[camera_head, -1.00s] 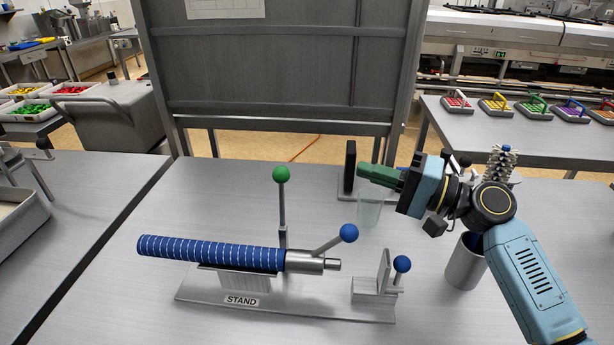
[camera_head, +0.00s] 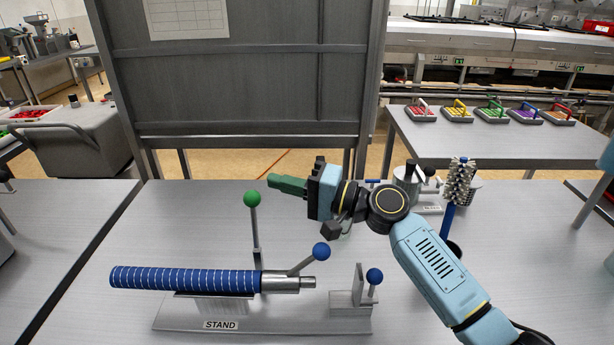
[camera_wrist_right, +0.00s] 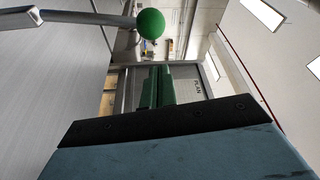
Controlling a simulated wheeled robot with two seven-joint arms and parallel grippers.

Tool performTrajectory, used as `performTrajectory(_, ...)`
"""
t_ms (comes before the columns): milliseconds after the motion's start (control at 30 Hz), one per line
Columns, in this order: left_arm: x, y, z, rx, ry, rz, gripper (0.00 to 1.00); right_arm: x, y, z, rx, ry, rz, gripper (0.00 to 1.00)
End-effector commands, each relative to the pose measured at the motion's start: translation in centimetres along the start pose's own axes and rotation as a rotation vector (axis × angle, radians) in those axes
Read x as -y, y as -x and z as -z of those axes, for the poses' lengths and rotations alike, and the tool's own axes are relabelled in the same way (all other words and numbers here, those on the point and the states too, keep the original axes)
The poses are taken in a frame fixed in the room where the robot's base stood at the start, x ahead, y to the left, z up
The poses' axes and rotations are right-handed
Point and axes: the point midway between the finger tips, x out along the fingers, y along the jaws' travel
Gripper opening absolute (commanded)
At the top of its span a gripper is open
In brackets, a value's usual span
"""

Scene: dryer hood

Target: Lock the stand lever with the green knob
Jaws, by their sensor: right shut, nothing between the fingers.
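The stand lever stands upright on the stand (camera_head: 290,322), its green knob (camera_head: 252,198) at the top. In the right wrist view the green knob (camera_wrist_right: 150,23) shows at the top, on its grey metal lever (camera_wrist_right: 75,16). My right gripper (camera_head: 272,183), with green fingers, is shut and empty, a little right of the knob and slightly above it in the head view. The fingers point left toward the knob and look apart from it. My left gripper is not in view.
A blue striped roller (camera_head: 185,280) lies on the stand, beside a lever with a blue knob (camera_head: 321,251). Another blue knob (camera_head: 374,275) stands at the stand's right end. A brush (camera_head: 456,190) stands right of my right arm.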

Motion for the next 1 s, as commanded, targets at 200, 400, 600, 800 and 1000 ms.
performTrajectory(200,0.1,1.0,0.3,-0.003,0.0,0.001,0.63,0.2,-0.4,-2.0,-0.002,0.0,0.001,0.0)
performTrajectory(400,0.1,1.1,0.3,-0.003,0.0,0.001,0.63,0.1,-0.5,-2.3,-0.002,0.001,0.001,0.0)
performTrajectory(600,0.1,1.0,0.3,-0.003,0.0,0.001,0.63,0.0,-0.5,-2.3,-0.002,0.001,0.001,0.0)
performTrajectory(800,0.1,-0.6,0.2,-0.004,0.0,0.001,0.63,-0.1,-0.4,-2.6,-0.001,0.045,0.018,0.0)
performTrajectory(1000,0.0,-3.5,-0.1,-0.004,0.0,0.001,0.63,0.0,-0.2,-3.1,-0.001,0.137,0.049,0.0)
